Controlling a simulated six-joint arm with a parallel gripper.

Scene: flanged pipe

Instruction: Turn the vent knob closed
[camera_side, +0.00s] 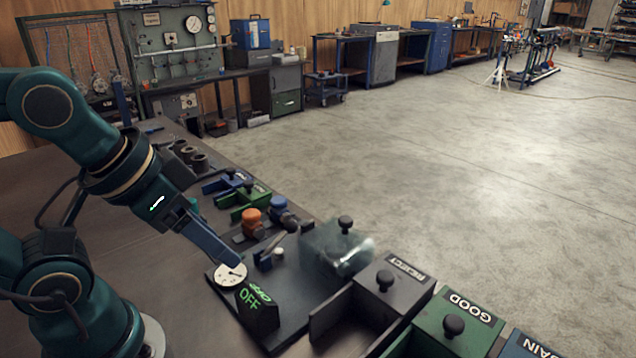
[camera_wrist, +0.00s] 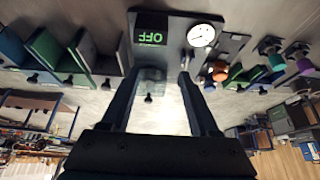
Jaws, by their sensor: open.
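No knob with a readable vent label shows, so I cannot tell for sure which one is the vent knob. A dark plate (camera_side: 297,308) carries a round white gauge (camera_side: 230,275), an "OFF" display (camera_side: 256,308) lit in green and a clear box (camera_side: 335,252). A black knob (camera_side: 345,224) shows at the top of the clear box. My gripper (camera_side: 236,262) points down to the right, its tips overlapping the gauge's edge in the side view. In the wrist view my gripper (camera_wrist: 158,73) is open, its fingers framing the clear box (camera_wrist: 152,78), with nothing held.
An orange knob (camera_side: 252,217) and a blue knob (camera_side: 278,208) stand behind the plate, with green and blue brackets beyond. Bins labelled REJECT (camera_side: 395,290), GOOD (camera_side: 462,328) and DRAIN stand at the right. The bench at the left is mostly bare.

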